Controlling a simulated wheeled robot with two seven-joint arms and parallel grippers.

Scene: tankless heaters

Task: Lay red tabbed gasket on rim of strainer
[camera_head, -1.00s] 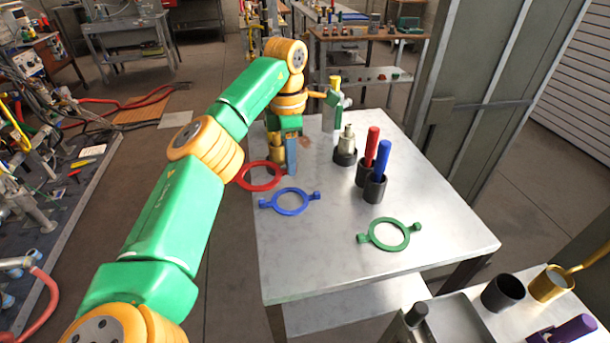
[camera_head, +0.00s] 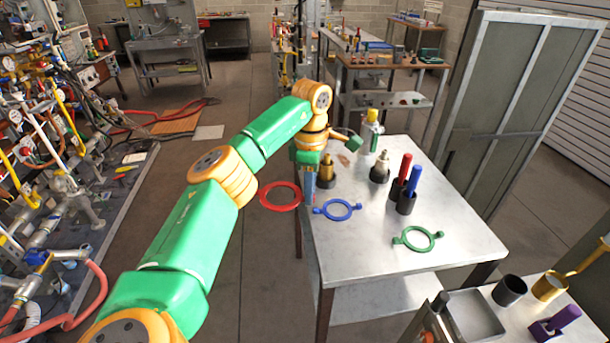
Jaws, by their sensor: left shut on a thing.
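The red gasket (camera_head: 263,200) is a flat ring at the left edge of the grey table, reaching out past the edge over the floor. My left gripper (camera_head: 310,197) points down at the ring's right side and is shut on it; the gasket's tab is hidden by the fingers. A gold cup with a long handle (camera_head: 548,287) stands on the near right bench; it may be the strainer, but I cannot tell for sure. My right gripper is out of view.
A blue tabbed ring (camera_head: 322,211) and a green one (camera_head: 401,241) lie on the table (camera_head: 370,262). Brass fittings (camera_head: 327,172) and red and blue handles (camera_head: 413,183) in dark holders stand behind. A black cup (camera_head: 509,290) is beside the gold cup. A tall cabinet (camera_head: 520,95) stands right.

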